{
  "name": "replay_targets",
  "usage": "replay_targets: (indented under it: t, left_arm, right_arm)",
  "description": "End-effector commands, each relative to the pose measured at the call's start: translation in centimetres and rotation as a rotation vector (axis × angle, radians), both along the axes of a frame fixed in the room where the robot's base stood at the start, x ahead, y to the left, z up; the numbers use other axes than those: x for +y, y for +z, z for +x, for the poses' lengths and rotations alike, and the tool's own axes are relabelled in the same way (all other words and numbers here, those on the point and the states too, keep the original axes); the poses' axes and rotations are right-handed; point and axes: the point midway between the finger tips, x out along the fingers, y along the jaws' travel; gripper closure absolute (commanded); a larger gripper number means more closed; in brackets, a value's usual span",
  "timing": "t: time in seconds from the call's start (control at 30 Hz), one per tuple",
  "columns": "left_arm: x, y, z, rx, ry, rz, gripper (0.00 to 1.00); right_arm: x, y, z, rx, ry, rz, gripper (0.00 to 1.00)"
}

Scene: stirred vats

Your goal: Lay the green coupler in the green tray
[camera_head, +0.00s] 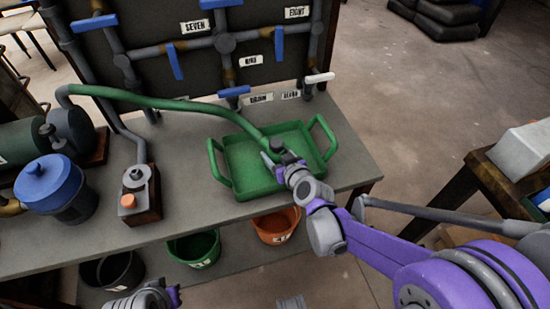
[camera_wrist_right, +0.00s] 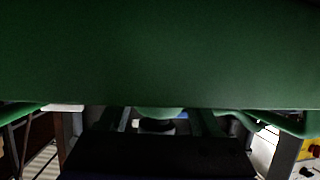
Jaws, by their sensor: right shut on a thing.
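The green tray (camera_head: 243,183) lies on the grey bench, with a raised handle at each end. A green hose (camera_head: 180,103) arches from the machine at the left to the tray. Its end, the green coupler (camera_head: 262,143), with a dark grey part beside it, is over the tray. My right gripper (camera_head: 272,158) is shut on the coupler, inside the tray's outline, and partly hides it. I cannot tell whether the coupler touches the tray floor. A green surface fills the top of the right wrist view. My left gripper (camera_head: 172,296) is low at the bottom edge, partly cut off, away from the tray.
A pipe panel (camera_head: 150,30) with blue-handled valves and labels stands behind the tray. A blue-lidded pot (camera_head: 50,185) and a small unit with an orange knob (camera_head: 128,201) stand at the left. Green (camera_head: 193,248) and orange (camera_head: 276,228) buckets sit below the bench top.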

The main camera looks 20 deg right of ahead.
Motion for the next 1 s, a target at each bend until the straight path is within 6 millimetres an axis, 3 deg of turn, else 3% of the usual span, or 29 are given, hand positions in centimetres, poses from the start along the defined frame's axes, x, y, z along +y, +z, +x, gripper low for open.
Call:
replay_targets:
  t: [0.1,0.47,0.5,0.6,0.67,1.0]
  left_arm:
    - [0.00,-0.88,0.09,0.003,0.000,0.000,1.00]
    - [0.00,-1.00,0.10,0.003,0.000,0.000,1.00]
    - [0.00,-0.99,0.10,0.003,0.000,0.000,1.00]
    - [0.00,-0.94,0.09,0.003,0.000,0.000,1.00]
    - [0.00,-0.94,0.09,0.003,0.000,0.000,1.00]
    - [0.00,-0.65,0.06,0.002,0.000,0.000,1.00]
  right_arm:
    - [-0.01,-1.61,0.05,0.001,0.000,0.000,0.97]
    - [-0.01,-1.88,0.02,0.000,0.000,0.000,0.97]
    - [-0.01,-1.89,0.01,0.000,0.000,-0.001,0.32]
    - [-0.01,-1.83,0.00,0.000,0.000,0.000,0.14]
    - [-0.01,-1.82,0.01,0.000,0.000,0.000,0.05]
    - [-0.01,-1.36,-0.01,0.000,0.000,0.000,0.05]
